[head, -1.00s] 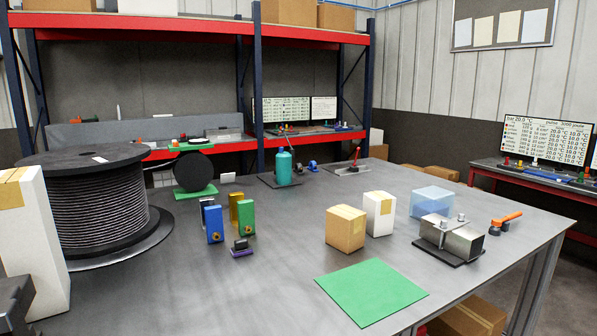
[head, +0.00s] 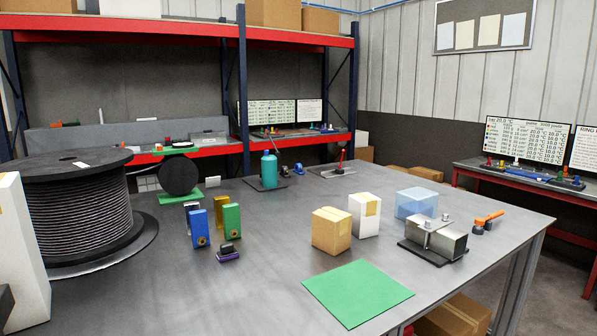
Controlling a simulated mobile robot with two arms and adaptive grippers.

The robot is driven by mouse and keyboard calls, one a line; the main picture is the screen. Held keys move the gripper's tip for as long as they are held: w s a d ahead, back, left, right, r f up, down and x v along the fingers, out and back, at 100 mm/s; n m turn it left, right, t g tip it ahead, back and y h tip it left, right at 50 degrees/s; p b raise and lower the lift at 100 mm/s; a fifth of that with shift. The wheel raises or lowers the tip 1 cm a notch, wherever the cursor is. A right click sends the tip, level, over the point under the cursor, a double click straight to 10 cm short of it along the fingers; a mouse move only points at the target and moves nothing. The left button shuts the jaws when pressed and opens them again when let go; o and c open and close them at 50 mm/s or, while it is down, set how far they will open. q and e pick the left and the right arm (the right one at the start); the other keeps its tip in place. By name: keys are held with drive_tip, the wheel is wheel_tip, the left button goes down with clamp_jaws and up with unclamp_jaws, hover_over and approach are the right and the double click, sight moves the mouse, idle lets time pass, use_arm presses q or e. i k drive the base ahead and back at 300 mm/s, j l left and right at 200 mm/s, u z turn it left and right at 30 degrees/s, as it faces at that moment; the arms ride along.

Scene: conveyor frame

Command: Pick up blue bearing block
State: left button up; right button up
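A small blue bearing block (head: 298,169) stands far back on the grey table (head: 270,290), right of a teal bottle (head: 269,168). A small dark part (head: 285,171) sits close beside it on the left. The blue bearing block is small in the head view, so its details are hard to tell. Nearer, a similar-looking dark block with a purple base (head: 228,254) lies in front of upright blue (head: 197,230) and green (head: 231,220) blocks. Neither of my grippers shows in the head view.
A large cable spool (head: 80,205) and a white box (head: 20,250) fill the left side. A cardboard box (head: 331,231), white carton (head: 364,214), clear blue box (head: 416,203), metal fixture (head: 434,240) and green mat (head: 358,292) are on the right. The table's front middle is clear.

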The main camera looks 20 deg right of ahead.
sight(298, 168)
drive_tip(key=i+l+z, duration=0.1)
drive_tip(key=l+z, duration=0.3)
drive_tip(key=l, duration=0.15)
drive_tip(key=i+l+z, duration=0.2)
drive_tip(key=l+z, duration=0.2)
drive_tip(key=i+l+z, duration=0.25)
drive_tip(key=l+z, duration=0.15)
drive_tip(key=l, duration=0.15)
drive_tip(key=i+l+z, duration=0.65)
drive_tip(key=z, duration=0.2)
drive_tip(key=i+l+z, duration=0.3)
drive_tip(key=i, duration=0.5)
drive_tip(key=i+z, duration=0.3)
drive_tip(key=i, duration=0.55)
drive_tip(key=i+u, duration=0.1)
drive_tip(key=i, duration=1.5)
drive_tip(key=i+u, duration=0.9)
drive_tip(key=i, duration=0.15)
drive_tip(key=i+l+u, duration=0.35)
drive_tip(key=u, duration=0.15)
drive_tip(key=i+j+u, duration=0.25)
drive_tip(key=i+u, duration=0.7)
drive_tip(key=i+l+u, duration=0.25)
drive_tip(key=i+u, duration=0.2)
drive_tip(key=i, duration=0.2)
drive_tip(key=i+u, duration=0.1)
drive_tip(key=i, duration=1.6)
